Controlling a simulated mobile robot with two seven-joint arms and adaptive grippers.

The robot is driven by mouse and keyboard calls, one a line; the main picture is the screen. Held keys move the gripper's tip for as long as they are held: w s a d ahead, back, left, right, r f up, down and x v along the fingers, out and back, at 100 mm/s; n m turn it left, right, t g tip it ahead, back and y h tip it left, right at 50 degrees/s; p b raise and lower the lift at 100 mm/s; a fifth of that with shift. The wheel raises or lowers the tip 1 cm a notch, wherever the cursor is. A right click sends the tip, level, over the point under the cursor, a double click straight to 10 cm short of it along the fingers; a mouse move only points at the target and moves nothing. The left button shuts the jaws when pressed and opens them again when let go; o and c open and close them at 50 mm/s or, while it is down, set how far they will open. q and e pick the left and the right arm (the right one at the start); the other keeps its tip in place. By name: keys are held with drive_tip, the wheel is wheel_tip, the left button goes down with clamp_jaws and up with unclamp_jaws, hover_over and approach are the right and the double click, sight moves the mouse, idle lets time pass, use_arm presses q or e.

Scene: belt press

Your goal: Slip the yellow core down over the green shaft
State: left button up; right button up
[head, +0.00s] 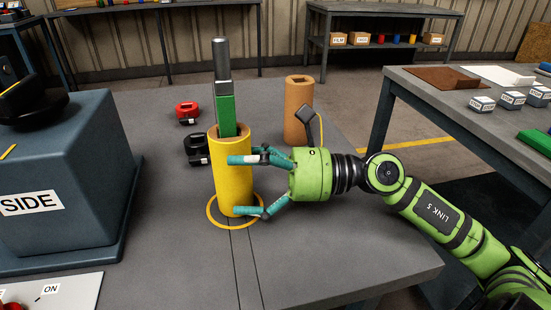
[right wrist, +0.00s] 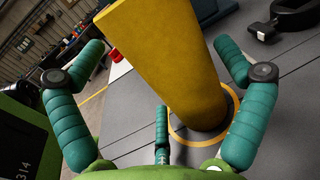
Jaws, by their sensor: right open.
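The yellow core (head: 233,180) is a tall hollow cylinder standing upright in the head view. The green shaft (head: 226,108), with a grey metal upper part, rises out of the core's top opening. The core is around the shaft, and its lower end is at the yellow ring (head: 212,221) marked on the table. My right gripper (head: 250,186) is at the core's right side, fingers spread. In the right wrist view the core (right wrist: 175,65) stands between the open teal fingers (right wrist: 160,110), with visible gaps beside it. My left gripper does not show.
A brown cylinder (head: 297,125) stands behind my right gripper. A red clamp-like part (head: 186,111) and a black one (head: 196,148) lie behind the core to the left. A blue-grey housing marked SIDE (head: 60,185) fills the left. The table's front right is clear.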

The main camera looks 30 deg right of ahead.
sight(250, 176)
drive_tip(key=shift+t, duration=0.3)
drive_tip(key=v, duration=0.4)
drive_tip(key=shift+w+d+f, duration=0.15)
drive_tip(key=shift+d+f, duration=0.05)
drive_tip(key=shift+f, duration=0.15)
drive_tip(key=shift+s+d+r, duration=0.75)
drive_tip(key=shift+r, duration=0.3)
drive_tip(key=shift+s+d+r, duration=0.2)
drive_tip(key=shift+d+r, duration=0.2)
